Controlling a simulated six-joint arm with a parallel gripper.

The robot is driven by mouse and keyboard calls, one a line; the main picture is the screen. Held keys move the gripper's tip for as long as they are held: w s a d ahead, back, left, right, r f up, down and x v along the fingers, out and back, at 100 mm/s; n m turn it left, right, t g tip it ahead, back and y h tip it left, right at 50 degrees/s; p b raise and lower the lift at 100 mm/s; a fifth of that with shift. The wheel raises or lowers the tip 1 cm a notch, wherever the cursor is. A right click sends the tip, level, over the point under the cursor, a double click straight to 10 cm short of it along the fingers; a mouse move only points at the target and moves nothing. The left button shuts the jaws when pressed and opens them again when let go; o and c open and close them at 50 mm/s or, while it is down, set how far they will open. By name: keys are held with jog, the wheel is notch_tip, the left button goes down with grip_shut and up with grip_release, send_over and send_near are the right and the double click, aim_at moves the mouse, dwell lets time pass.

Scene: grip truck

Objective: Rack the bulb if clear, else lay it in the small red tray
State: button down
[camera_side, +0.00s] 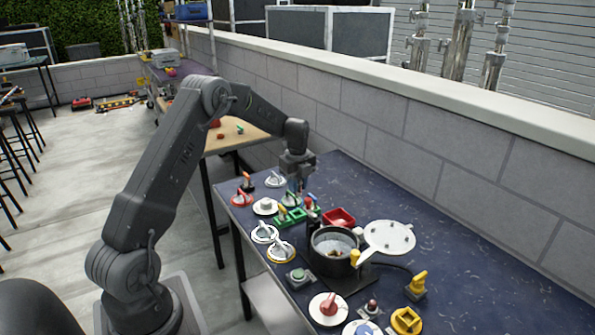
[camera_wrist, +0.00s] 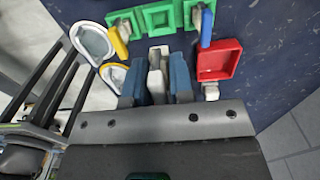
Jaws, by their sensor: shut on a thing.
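The rack (camera_wrist: 160,17) shows several square cells in the wrist view; a yellow-tipped piece (camera_wrist: 117,42) stands at the left one and a blue one (camera_wrist: 206,26) at the right, the middle looking empty. The small red tray (camera_wrist: 220,61), also in the side view (camera_side: 338,217), looks empty.
White-rimmed round dishes (camera_side: 264,234) with levers lie along the near edge. A round metal pot (camera_side: 331,253) and a white disc (camera_side: 390,238) stand right of the rack. A yellow switch (camera_side: 418,282) sits further right. The table's far right is clear.

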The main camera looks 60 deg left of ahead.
jog(key=shift+f, duration=2.8)
jog(key=shift+f, duration=1.45)
dwell(0.6)
jog(key=c, duration=0.6)
grip_release()
jog(key=shift+r, duration=3.7)
